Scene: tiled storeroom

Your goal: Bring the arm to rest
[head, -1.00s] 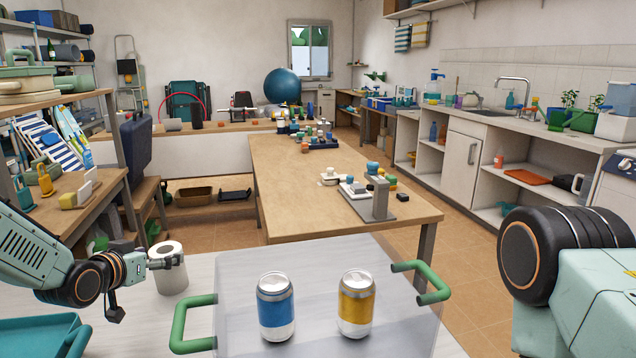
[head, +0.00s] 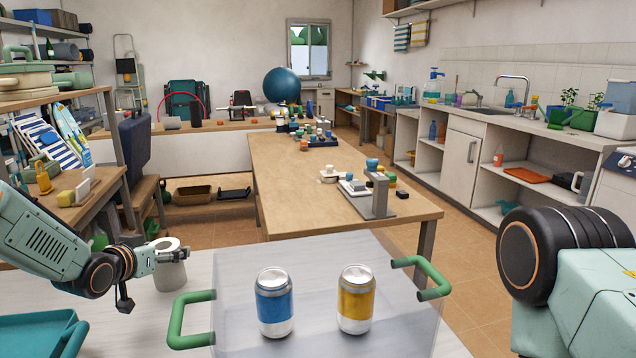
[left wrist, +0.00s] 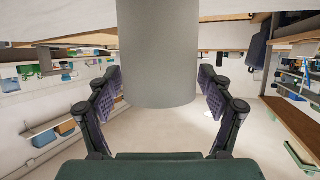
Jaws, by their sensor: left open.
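My left arm comes in from the left in the head view. Its gripper (head: 170,256) is at a white roll (head: 171,274) with a dark hole in its top, standing upright on the pale worktop. In the left wrist view the roll (left wrist: 157,50) shows as a grey cylinder between the two spread fingers of my left gripper (left wrist: 160,80). The picture is upside down. The gripper is open; gaps show on both sides of the roll. My right gripper is not in view.
A clear tray (head: 232,262) with green handles holds a blue can (head: 274,303) and a yellow can (head: 356,300). A teal bin (head: 35,335) is at the lower left. A wooden table (head: 290,200) with small objects stands beyond. Shelving stands at the left.

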